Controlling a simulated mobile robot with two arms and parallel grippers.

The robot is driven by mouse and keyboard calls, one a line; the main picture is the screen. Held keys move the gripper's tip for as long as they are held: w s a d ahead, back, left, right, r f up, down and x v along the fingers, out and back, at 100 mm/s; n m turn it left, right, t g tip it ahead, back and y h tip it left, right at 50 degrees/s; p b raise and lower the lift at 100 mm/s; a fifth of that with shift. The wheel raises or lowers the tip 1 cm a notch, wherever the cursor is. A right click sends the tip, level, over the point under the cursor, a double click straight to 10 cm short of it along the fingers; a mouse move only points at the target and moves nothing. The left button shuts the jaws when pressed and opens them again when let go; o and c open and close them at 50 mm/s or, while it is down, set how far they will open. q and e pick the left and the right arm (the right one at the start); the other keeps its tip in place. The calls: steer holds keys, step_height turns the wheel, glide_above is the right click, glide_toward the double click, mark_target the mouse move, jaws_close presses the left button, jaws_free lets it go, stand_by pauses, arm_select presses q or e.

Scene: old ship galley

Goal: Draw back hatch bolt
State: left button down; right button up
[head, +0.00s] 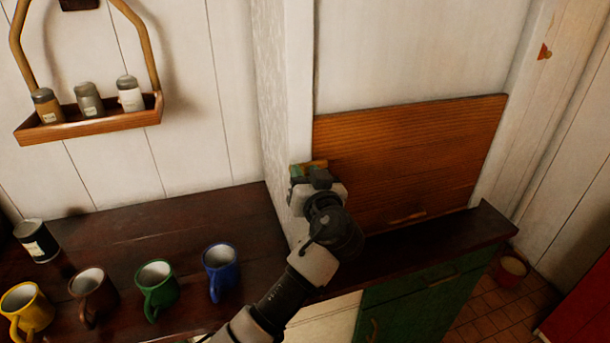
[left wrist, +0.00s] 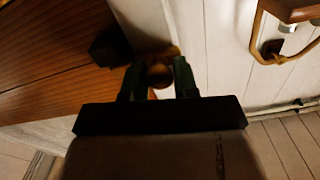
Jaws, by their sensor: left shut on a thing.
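The wooden hatch (head: 410,150) is a wide brown board standing closed against the white wall, with a small handle low on its face. The hatch bolt (head: 316,163) is a small brass-coloured piece at the hatch's left edge, by the white post; most of it is hidden behind my gripper. My left gripper (head: 309,176) is at that edge, shut on the bolt's round knob. In the left wrist view the knob (left wrist: 160,74) shows between the two dark fingers. How far the bolt is drawn cannot be told. My right gripper is not in view.
On the dark counter (head: 200,215) to the left stand yellow, brown, green and blue mugs (head: 220,270) and a tin (head: 37,241). A hanging shelf (head: 95,124) holds shakers. A dark ledge (head: 430,243) runs below the hatch, above green cabinet fronts (head: 405,310).

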arm_select(q)
steer(key=shift+a, duration=0.15)
steer(key=a, duration=0.1)
steer(key=s+a, duration=0.1)
steer(key=a, duration=0.1)
steer(key=shift+a, duration=0.1)
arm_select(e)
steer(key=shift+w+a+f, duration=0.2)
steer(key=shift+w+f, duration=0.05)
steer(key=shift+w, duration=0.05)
arm_select(q)
steer(key=c, duration=1.1)
jaws_free()
steer(key=shift+a, duration=0.2)
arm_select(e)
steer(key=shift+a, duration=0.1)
arm_select(q)
steer(key=shift+d, duration=0.1)
steer(key=shift+f+b, duration=0.1)
steer(key=shift+b, duration=0.2)
